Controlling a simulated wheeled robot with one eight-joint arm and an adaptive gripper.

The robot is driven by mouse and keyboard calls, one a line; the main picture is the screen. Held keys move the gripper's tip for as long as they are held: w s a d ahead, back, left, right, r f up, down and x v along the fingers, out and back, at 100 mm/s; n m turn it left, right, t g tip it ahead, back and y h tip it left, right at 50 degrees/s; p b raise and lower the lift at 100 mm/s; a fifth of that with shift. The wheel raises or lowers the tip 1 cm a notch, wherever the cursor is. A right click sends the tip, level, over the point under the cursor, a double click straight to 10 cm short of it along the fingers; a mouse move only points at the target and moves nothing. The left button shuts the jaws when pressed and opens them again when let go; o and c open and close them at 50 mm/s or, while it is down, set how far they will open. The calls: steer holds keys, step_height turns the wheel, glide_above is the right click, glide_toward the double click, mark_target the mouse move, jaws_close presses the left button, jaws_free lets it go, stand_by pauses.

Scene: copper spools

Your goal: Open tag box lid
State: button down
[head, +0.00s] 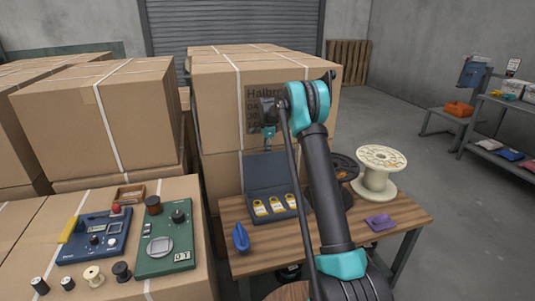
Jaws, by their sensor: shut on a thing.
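The dark blue tag box (256,220) sits on the wooden table with its lid (262,172) standing up and open, hinged at the back. Several yellow-and-white tags (277,205) show in a row inside it. My gripper (268,146) is at the top edge of the raised lid, shut on it; the fingertips are small in this view and the exact contact is hard to make out. My arm crosses the right side of the box and hides part of it.
On the wooden table (410,215) are a blue object (240,238), a purple object (380,222), a cream spool (380,172) and a dark spool (346,166). Large cartons (220,95) stand close behind the lid. Instruments (165,240) and small spools cover the carton at left.

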steer(key=c, duration=1.5)
jaws_free()
steer(key=shift+c, duration=0.2)
step_height(320, 180, up, 12)
steer(key=shift+s, duration=0.35)
steer(key=shift+d, duration=0.1)
